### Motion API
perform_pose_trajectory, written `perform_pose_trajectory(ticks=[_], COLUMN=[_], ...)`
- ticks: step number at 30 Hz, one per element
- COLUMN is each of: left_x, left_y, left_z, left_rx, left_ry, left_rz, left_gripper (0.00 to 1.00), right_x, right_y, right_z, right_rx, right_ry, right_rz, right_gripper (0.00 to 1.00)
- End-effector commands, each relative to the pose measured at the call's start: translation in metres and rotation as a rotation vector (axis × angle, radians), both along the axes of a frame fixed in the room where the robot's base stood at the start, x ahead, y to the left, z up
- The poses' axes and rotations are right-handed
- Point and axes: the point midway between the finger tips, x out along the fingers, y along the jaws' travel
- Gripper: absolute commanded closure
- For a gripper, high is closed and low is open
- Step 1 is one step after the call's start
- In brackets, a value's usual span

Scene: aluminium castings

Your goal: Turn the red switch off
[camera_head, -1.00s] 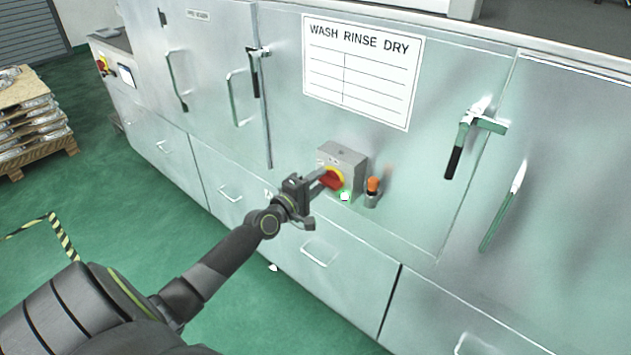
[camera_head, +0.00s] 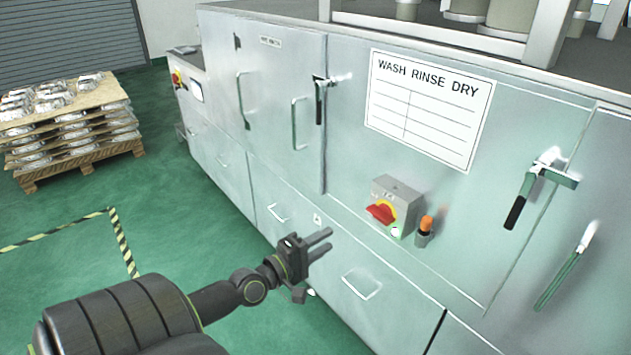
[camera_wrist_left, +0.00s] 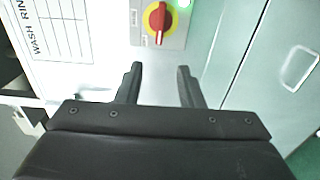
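The red switch (camera_head: 381,213) is a red knob on a yellow disc, on a grey box (camera_head: 399,187) fixed to the cabinet front. In the head view the knob lies nearly level, tilted. The left wrist view shows the red knob (camera_wrist_left: 157,17) ahead of the fingers, at the top. A green light glows beside it (camera_head: 397,232). My left gripper (camera_head: 326,241) is open and empty, left of and below the switch box and apart from it. Its two fingers also show in the wrist view (camera_wrist_left: 158,84), with a gap between them. My right gripper is not in view.
An orange-topped fitting (camera_head: 425,228) stands right of the switch box. Door handles (camera_head: 531,191) stick out from the washing cabinet (camera_head: 345,180). A wooden pallet stack with castings (camera_head: 75,140) stands at the far left. Green floor (camera_head: 190,225) lies free between.

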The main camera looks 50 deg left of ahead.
Motion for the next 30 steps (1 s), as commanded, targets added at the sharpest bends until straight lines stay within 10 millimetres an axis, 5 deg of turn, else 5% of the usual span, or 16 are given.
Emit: perform_pose_trajectory(ticks=[7,25,30], left_x=[-0.017,-0.018,-0.019], left_y=[0.001,0.001,0.014], left_z=[0.0,0.0,-0.031], left_rx=[-0.001,0.0,0.088], left_ry=[0.0,0.0,0.05], left_rz=[-0.001,0.0,0.037], left_gripper=[0.65,0.65,0.65], right_x=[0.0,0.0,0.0], right_y=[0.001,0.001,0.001], right_z=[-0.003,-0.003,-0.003], right_rx=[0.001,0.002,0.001], right_ry=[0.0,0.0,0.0], right_rz=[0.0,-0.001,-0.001], right_gripper=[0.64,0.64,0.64])
